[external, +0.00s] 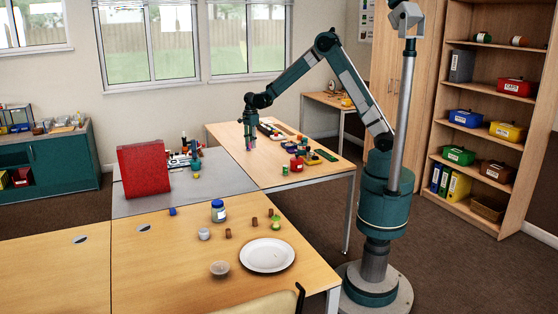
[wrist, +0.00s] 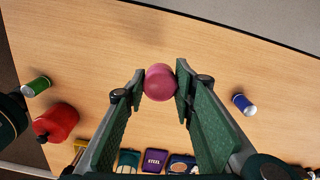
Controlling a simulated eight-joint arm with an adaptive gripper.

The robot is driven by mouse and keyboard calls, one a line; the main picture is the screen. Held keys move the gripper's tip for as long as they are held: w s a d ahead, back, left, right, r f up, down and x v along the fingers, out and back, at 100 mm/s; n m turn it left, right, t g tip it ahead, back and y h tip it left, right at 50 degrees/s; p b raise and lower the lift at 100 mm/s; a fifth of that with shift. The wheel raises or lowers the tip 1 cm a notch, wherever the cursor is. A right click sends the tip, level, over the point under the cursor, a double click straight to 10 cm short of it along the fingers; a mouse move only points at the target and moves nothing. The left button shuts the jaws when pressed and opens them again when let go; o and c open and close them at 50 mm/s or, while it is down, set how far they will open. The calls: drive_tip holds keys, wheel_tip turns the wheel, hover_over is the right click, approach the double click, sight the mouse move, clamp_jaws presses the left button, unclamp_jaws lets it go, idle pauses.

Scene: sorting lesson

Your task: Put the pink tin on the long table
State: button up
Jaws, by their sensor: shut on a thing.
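The pink tin (wrist: 160,82) shows end-on as a round pink shape between my fingertips in the wrist view. My gripper (wrist: 158,88) is shut on it, with a green finger on either side. In the external view my gripper (external: 249,137) points down over the wooden table (external: 276,178) at the back, and the tin is small there. I cannot tell whether the tin touches the tabletop. Bare wood surrounds the tin in the wrist view.
In the wrist view a green can (wrist: 36,86) and a red container (wrist: 56,122) stand left, a blue can (wrist: 244,104) right. A purple labelled tray (wrist: 154,160) lies at the bottom. A grey table (external: 200,192) with a red box (external: 144,170) adjoins.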

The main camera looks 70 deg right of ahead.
drive_tip(key=s+d+m, duration=0.2)
drive_tip(key=s+d, duration=0.4)
drive_tip(key=d, duration=0.7)
drive_tip(key=s+d+m, duration=0.2)
drive_tip(key=s+d, duration=0.3)
drive_tip(key=d, duration=0.8)
drive_tip(key=s+d+m, duration=0.3)
drive_tip(key=s+d, duration=1.4)
drive_tip(key=d, duration=0.2)
drive_tip(key=shift+m+b, duration=0.3)
drive_tip(key=shift+f+b, duration=0.65)
drive_tip(key=shift+f, duration=2.45)
drive_tip(key=shift+f+b, duration=0.4)
drive_tip(key=shift+f, duration=1.45)
drive_tip(key=shift+f, duration=0.15)
drive_tip(key=o, duration=0.9)
